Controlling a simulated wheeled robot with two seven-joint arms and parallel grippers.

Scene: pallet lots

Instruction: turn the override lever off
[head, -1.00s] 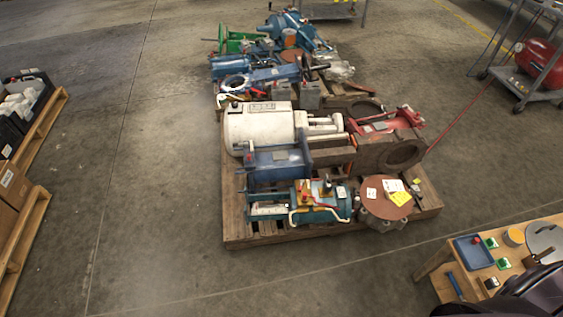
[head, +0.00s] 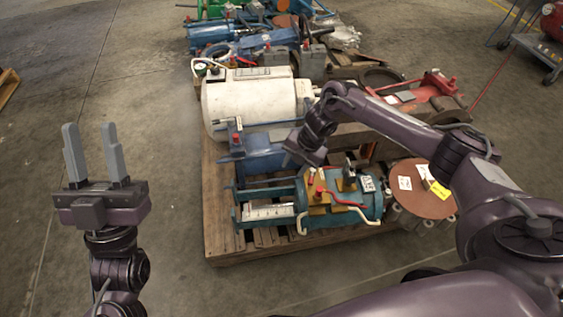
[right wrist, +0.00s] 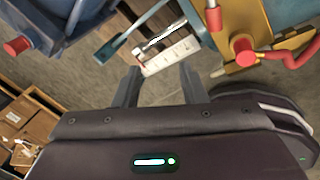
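A teal actuator (head: 345,195) lies on the near end of the pallet, with brass-coloured blocks (head: 317,200) and a red curved lever (head: 345,204) on top. In the right wrist view the red lever (right wrist: 290,54) and a red knob (right wrist: 245,58) on the brass part show at the upper right. My right gripper (right wrist: 160,82) is open and empty, pointing down left of the lever and apart from it. In the head view its fingertips are hidden. My left gripper (head: 91,130) is open and empty, raised over bare floor at the left.
The wooden pallet (head: 216,225) also bears a blue actuator (head: 265,155), a white cylinder (head: 250,105), a brown round flange (head: 420,190) with tags, and red equipment (head: 440,85). More machinery stands behind. The floor left of the pallet is clear.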

